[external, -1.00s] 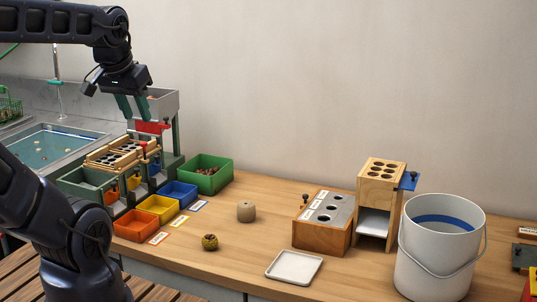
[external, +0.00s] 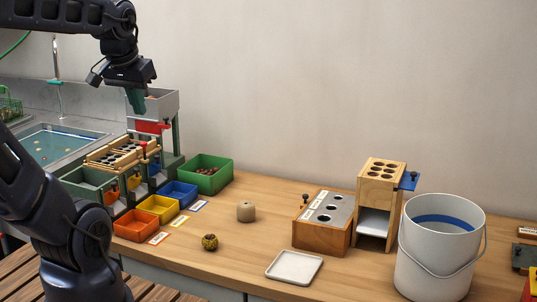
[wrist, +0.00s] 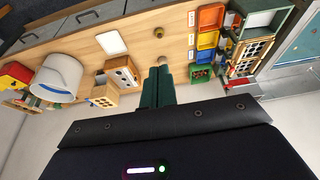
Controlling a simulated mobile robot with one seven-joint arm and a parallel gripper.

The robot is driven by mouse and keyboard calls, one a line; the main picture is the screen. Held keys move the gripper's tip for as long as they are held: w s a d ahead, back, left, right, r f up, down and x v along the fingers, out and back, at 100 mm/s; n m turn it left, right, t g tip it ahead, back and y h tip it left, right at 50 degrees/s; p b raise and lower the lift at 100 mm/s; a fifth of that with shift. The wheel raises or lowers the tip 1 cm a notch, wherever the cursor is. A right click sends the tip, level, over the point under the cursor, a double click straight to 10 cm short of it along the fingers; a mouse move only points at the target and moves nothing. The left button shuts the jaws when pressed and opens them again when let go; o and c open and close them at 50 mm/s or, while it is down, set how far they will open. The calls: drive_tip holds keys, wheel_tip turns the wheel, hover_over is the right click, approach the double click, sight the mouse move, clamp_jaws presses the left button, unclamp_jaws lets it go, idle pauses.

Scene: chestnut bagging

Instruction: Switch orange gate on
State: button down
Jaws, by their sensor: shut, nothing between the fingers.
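My gripper (external: 137,101) is shut and empty, with green fingers pointing down. In the external view it is above the sorting machine, in front of the grey hopper (external: 160,106) at its top. In the wrist view the closed fingers (wrist: 158,85) show in the middle. The green-framed machine carries a red gate part (external: 152,127) below the hopper. Small orange (external: 112,192), yellow and blue (external: 155,168) gate pieces sit on its front, above the bins. The orange gate piece is small, and its switch position cannot be told. The gripper is apart from it, higher up.
Orange (external: 136,225), yellow (external: 158,208), blue (external: 178,194) and green (external: 205,174) bins stand before the machine. A cork-like piece (external: 246,211), a round chestnut-like item (external: 210,242), a white tray (external: 294,267), wooden blocks and a white bucket (external: 440,250) occupy the table.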

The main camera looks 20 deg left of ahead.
drive_tip(key=w+a+f+n+g, duration=0.1)
drive_tip(key=w+a+f+g, duration=0.15)
drive_tip(key=w+a, duration=0.6)
drive_tip(key=w+a+f+g, duration=0.25)
drive_tip(key=w+a, duration=0.25)
drive_tip(key=w, duration=0.7)
drive_tip(key=w+a+f+g, duration=0.2)
drive_tip(key=w+a+f, duration=0.4)
drive_tip(key=a+f, duration=0.3)
drive_tip(key=g+h, duration=0.1)
drive_tip(key=g, duration=0.1)
approach(118, 192)
drive_tip(key=w+a+r, duration=0.1)
drive_tip(key=w+r, duration=0.2)
drive_tip(key=w, duration=0.1)
drive_tip(key=shift+s+n, duration=0.2)
drive_tip(key=shift+n, duration=0.1)
drive_tip(key=x, duration=1)
drive_tip(key=shift+w, duration=0.2)
